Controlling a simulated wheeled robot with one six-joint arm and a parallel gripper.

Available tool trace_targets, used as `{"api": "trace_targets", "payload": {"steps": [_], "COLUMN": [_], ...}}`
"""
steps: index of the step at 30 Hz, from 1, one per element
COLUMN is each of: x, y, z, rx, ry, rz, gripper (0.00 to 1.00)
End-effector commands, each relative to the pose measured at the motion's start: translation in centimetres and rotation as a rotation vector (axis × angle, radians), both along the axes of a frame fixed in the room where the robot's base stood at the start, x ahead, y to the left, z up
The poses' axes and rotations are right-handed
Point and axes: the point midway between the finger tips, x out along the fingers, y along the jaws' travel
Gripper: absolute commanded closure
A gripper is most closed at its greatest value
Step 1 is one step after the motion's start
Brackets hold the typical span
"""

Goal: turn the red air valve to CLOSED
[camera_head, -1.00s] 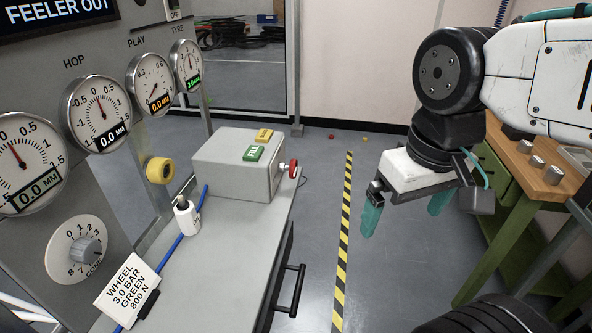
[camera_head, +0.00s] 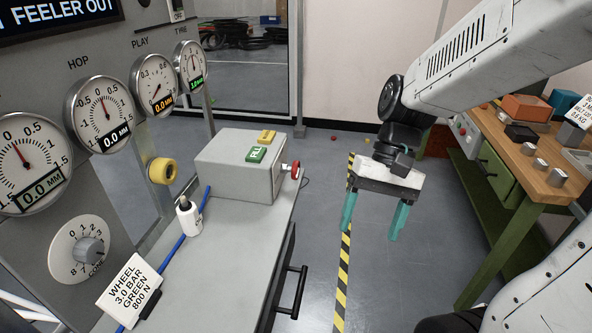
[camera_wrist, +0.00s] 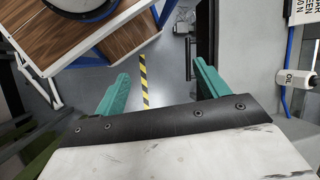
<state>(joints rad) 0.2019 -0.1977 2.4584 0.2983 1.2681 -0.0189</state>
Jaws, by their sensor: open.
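The red air valve (camera_head: 294,170) is a small red knob on the right side of a grey box (camera_head: 237,166), which stands on the grey bench in the head view. Its exact setting is too small to tell. My gripper (camera_head: 374,222) is open and empty, with two teal fingers pointing down over the floor. It is to the right of the valve and apart from it. In the wrist view my gripper (camera_wrist: 158,92) shows its fingers spread with nothing between them. I cannot make out the valve in the wrist view.
The grey bench (camera_head: 232,262) holds a white oil bottle (camera_head: 189,216), a blue hose and a label card (camera_head: 133,287). Dials line the panel at left. A wooden workbench (camera_head: 530,182) stands at right. The floor between the benches is open, with a striped line.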

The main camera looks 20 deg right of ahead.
Motion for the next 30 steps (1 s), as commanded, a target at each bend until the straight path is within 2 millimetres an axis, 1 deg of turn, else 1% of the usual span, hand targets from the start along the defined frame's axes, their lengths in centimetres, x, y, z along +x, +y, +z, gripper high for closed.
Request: {"api": "trace_targets", "payload": {"steps": [1,5,8,13,17,21,23,24,25,27,30], "x": [1.0,3.6,6.0,10.8,15.1,20.0,22.1,23.4,24.3,26.2,27.8], "y": [0.3,1.2,1.7,2.0,1.4,-0.1,-0.9,-1.5,-1.8,-2.5,-3.2], "z": [-0.9,-2.7,-4.1,-6.7,-9.0,-11.5,-12.3,-12.5,-12.6,-12.0,-10.8], "rx": [0.055,0.202,0.322,0.536,0.707,0.886,0.959,1.003,1.031,1.087,1.14], "ry": [0.047,0.137,0.195,0.27,0.297,0.282,0.255,0.232,0.212,0.16,0.094], "rz": [-0.048,-0.171,-0.278,-0.479,-0.652,-0.847,-0.923,-0.967,-0.992,-1.035,-1.064], "gripper": [0.27,0.27,0.27,0.27,0.27,0.27,0.27,0.27,0.27,0.27,0.27]}}
